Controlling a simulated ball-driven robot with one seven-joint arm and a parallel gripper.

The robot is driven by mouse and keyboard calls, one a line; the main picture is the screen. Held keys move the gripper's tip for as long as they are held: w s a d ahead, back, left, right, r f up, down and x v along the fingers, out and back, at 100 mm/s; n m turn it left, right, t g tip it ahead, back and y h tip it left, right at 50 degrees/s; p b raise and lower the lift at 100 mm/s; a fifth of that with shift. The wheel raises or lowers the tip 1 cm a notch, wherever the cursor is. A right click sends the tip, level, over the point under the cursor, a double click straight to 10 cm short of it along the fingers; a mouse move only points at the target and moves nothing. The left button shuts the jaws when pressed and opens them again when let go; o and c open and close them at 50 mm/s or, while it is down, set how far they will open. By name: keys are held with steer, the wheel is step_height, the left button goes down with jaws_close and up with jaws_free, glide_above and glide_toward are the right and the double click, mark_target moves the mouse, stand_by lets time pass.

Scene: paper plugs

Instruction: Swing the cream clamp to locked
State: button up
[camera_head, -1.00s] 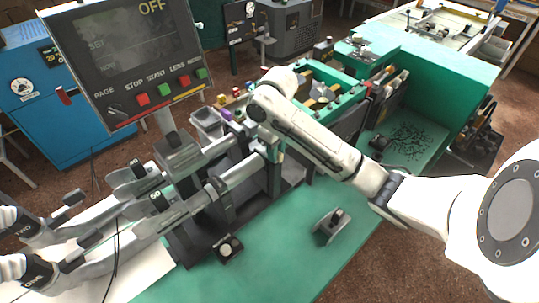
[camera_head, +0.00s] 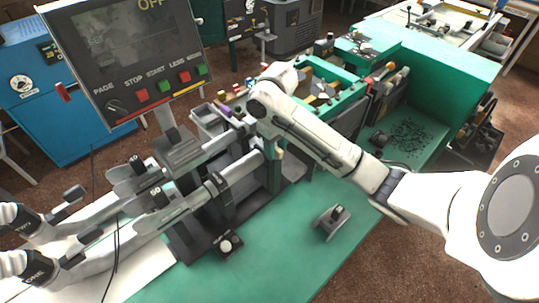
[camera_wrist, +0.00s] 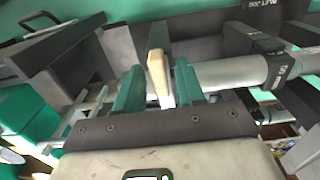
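The cream clamp (camera_wrist: 158,76) is a narrow, upright lever beside a pale round tube in the wrist view. My gripper (camera_wrist: 158,88) has its two green fingers on either side of it. The fingers stand apart, with thin gaps showing beside the clamp, so I see no firm grip. In the head view, a small cream piece (camera_head: 281,152) shows just below my wrist, at the end of the tubes. My arm hides most of the gripper there, and the clamp's pivot is hidden.
Two pale tubes with dark collars (camera_head: 240,170) run beside the clamp. A control panel (camera_head: 130,60) hangs at upper left. A small dark block (camera_head: 331,222) and a knobbed box (camera_head: 227,245) stand on the green bench (camera_head: 285,260), whose front middle is clear.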

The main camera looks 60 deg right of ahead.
mark_target(276, 148)
steer(key=shift+d+r, duration=0.1)
steer(key=shift+r, duration=3.4)
